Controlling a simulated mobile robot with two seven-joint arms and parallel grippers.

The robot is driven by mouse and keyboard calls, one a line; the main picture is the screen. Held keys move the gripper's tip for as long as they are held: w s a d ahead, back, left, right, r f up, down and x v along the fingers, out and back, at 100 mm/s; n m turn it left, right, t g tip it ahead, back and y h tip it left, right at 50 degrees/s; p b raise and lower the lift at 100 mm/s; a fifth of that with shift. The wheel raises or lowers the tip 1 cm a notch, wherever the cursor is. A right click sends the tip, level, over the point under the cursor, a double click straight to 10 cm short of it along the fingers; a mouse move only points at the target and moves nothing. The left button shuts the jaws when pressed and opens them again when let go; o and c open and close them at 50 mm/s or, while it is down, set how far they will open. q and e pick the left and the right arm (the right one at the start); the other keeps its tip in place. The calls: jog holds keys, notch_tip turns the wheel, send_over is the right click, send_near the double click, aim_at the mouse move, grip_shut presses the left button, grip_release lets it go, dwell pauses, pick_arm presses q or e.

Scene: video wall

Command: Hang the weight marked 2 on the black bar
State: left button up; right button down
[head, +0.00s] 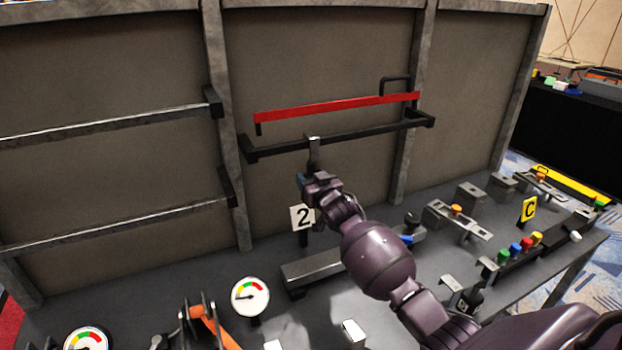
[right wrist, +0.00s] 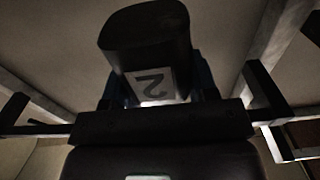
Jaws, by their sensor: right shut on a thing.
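The weight marked 2 (head: 303,217) is dark, with a pale plate bearing a black 2 and a grey upper part. My right gripper (head: 313,182) is shut on it in front of the wall panel. In the right wrist view the weight's dark rounded body (right wrist: 145,35) and upside-down label show between the fingers. The black bar (head: 370,134) runs across the middle panel below a red bar. The weight's grey top overlaps the bar in the head view; I cannot tell whether it is hooked over or only in front. My left gripper is not in view.
The red bar (head: 335,107) lies just above the black bar. Metal rails (head: 120,121) cross the left panel.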

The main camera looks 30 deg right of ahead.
jog(key=shift+r, duration=0.2)
jog(key=c, duration=0.5)
grip_release()
jog(key=shift+o, duration=0.9)
jog(key=shift+f, duration=0.3)
jog(key=s, duration=1)
jog(key=shift+s+a+r+p, duration=0.2)
jog(key=shift+s+a+p, duration=0.1)
jog(key=shift+s+a, duration=0.1)
